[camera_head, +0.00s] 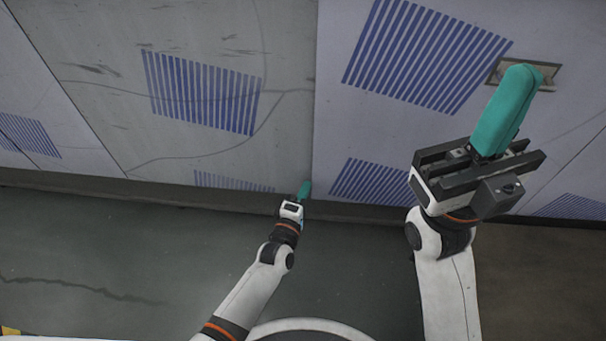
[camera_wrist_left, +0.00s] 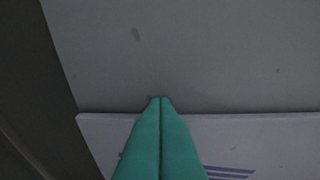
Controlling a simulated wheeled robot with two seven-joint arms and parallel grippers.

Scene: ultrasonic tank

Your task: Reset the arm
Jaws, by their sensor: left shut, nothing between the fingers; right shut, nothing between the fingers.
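My left gripper (camera_head: 305,189) hangs low in the middle of the head view, in front of the lower part of the panelled wall. Its teal fingers are shut and empty. They also show in the left wrist view (camera_wrist_left: 161,103), pressed together and pointing at the grey panel. My right gripper (camera_head: 521,75) is raised at the right of the head view, much nearer the camera. Its teal fingers are shut together with nothing between them, and they point up and slightly right.
A grey and white panelled wall (camera_head: 285,60) with blue striped vents (camera_head: 205,92) fills the upper part of the head view. A small recessed plate (camera_head: 545,75) sits behind the right fingertips. The dark floor (camera_head: 150,265) is clear at the left.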

